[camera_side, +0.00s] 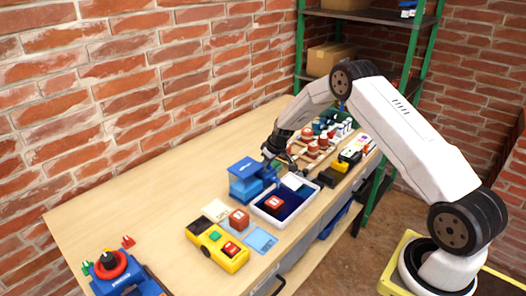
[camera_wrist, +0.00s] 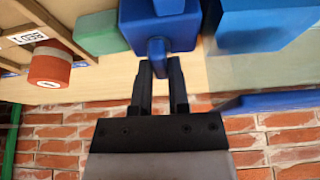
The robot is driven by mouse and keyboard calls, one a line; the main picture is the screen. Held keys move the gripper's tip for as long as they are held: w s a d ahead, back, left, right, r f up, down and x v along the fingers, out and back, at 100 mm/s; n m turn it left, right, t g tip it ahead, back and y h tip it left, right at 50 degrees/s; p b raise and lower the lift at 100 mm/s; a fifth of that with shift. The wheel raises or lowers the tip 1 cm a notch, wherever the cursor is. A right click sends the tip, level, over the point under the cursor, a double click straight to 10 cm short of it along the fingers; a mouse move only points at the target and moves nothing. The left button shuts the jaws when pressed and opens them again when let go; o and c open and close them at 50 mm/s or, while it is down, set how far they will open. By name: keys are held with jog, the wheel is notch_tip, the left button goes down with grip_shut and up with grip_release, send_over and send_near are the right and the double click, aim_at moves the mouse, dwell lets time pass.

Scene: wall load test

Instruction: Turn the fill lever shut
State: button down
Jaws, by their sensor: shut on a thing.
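The blue wall-test unit (camera_side: 245,184) stands on the bench, left of the white tray. Its fill lever (camera_wrist: 156,47) is a short blue bar that sticks out from the blue body (camera_wrist: 150,24) in the wrist view. My gripper (camera_wrist: 161,68) has its two dark fingers close together at the lever's end, shut on it. In the side view my gripper (camera_side: 275,162) reaches down at the right side of the blue unit. The lever's exact angle is hard to tell, and the fingers hide part of it.
A white tray (camera_side: 313,190) with a dark blue inside and a red block (camera_side: 273,202) is close on the right. A yellow box (camera_side: 232,259) and a red cube (camera_side: 239,220) are in front. A rack with red cylinders (camera_wrist: 50,66) stands behind. The bench's left middle is clear.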

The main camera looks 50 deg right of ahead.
jog(key=shift+m+h, duration=0.6)
jog(key=shift+m, duration=0.9)
jog(key=c, duration=0.6)
grip_release()
jog(key=v, duration=0.7)
jog(key=shift+r, duration=0.4)
jog(key=shift+s+a, duration=0.1)
